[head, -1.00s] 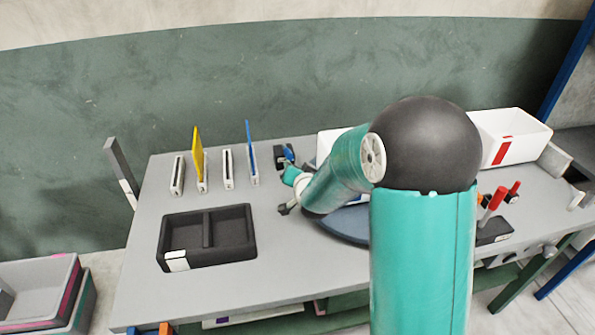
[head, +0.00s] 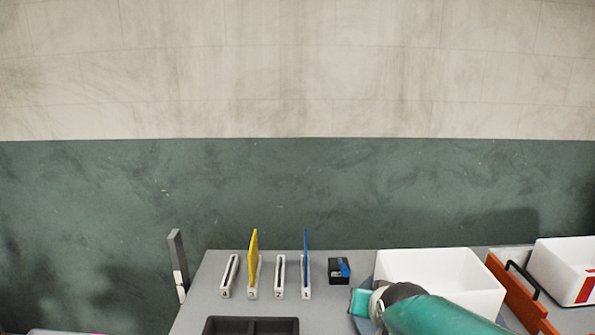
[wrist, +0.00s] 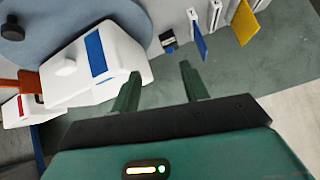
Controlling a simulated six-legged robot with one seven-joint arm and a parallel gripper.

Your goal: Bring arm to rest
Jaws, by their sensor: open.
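My gripper (wrist: 160,92) shows in the wrist view with its two dark green fingers apart and nothing between them. It hangs above the table, with the white bin (wrist: 85,65) with a blue stripe just left of the fingers in that view. In the head view my teal arm reaches in at the bottom right, in front of the white bin (head: 440,275). The fingertips are hidden there.
Slotted holders stand at the table's back left; one holds a yellow plate (head: 253,250), another a blue plate (head: 306,255). A small black block (head: 339,272) with a blue part sits right of them. A black tray (head: 250,325) is in front. An orange panel (head: 520,293) stands at right.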

